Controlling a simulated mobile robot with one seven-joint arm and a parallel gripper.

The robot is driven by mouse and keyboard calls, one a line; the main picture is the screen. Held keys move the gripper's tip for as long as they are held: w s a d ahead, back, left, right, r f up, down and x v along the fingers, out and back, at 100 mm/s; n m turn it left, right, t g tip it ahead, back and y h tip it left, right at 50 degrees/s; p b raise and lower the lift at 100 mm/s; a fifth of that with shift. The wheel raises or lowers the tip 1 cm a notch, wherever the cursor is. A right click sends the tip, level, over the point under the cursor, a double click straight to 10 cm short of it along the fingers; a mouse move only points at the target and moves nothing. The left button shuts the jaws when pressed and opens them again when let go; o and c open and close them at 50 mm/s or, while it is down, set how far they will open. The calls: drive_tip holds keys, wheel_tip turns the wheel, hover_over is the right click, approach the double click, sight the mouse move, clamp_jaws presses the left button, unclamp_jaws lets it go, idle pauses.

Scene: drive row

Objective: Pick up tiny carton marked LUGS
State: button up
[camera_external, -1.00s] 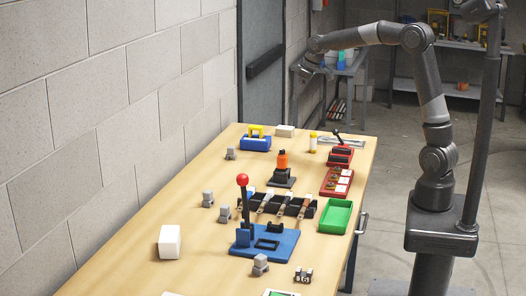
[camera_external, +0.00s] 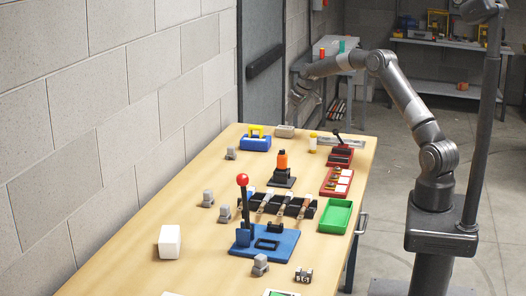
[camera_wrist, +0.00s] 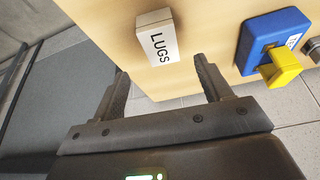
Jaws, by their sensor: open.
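The tiny carton marked LUGS (camera_wrist: 157,37) is a small white box with black lettering. In the wrist view it sits on the wooden table near the edge, just beyond and between my fingertips. My gripper (camera_wrist: 160,72) is open and empty, with its two dark fingers apart. In the external view the carton (camera_external: 285,131) lies at the far end of the table, beside the blue and yellow item.
A blue block with a yellow handle (camera_wrist: 275,45) stands right of the carton; it also shows in the external view (camera_external: 257,139). The grey door and wall lie behind my gripper.

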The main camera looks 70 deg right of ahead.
sight(285, 127)
drive_tip(key=x, duration=0.8)
drive_tip(key=shift+f, duration=0.25)
drive_tip(key=shift+c, duration=0.2)
drive_tip(key=c, duration=1.1)
drive_tip(key=shift+r, duration=0.15)
